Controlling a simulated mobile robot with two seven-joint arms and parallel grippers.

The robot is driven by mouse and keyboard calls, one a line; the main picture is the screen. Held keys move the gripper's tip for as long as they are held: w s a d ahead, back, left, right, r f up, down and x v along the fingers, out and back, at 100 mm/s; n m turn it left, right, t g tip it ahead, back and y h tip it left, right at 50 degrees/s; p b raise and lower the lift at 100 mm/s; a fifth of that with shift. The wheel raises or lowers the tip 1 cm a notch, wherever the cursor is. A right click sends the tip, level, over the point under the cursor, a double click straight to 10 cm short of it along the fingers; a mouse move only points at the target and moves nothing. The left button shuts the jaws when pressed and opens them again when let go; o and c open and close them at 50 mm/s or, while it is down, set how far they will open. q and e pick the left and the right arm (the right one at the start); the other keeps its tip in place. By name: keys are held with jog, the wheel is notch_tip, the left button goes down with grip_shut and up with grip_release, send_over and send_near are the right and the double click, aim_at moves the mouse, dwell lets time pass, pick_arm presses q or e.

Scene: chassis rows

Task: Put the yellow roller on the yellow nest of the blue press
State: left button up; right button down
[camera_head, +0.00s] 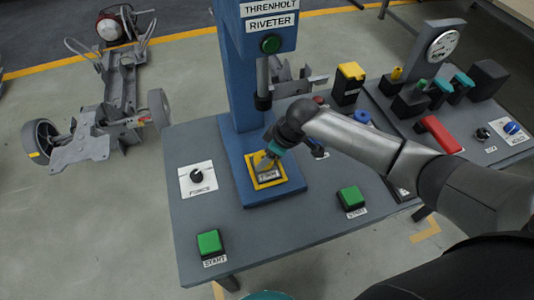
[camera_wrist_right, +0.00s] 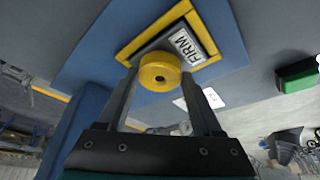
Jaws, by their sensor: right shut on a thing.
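The yellow roller (camera_wrist_right: 158,72) is held between the fingers of my right gripper (camera_wrist_right: 160,92), its round face toward the wrist camera. In the head view the right gripper (camera_head: 268,157) is low over the press base, and the roller (camera_head: 261,161) shows partly behind it. The yellow nest (camera_head: 272,185) is a square yellow frame around a grey plate labelled FIRM, on the base of the blue press (camera_head: 235,90). In the wrist view the roller overlaps the near part of the nest (camera_wrist_right: 134,44); I cannot tell whether they touch. My left gripper is not in view.
The press ram (camera_head: 263,85) hangs just behind my right gripper. A force knob (camera_head: 196,176) and two green start buttons (camera_head: 209,242) (camera_head: 351,198) sit on the grey table (camera_head: 290,225). Boxes and a dial gauge (camera_head: 442,45) stand at the right. The table's front middle is clear.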

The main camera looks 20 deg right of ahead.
jog(key=shift+f, duration=0.3)
grip_release()
jog(key=shift+r, duration=0.15)
jog(key=p+v, duration=0.3)
jog(key=v, duration=1.2)
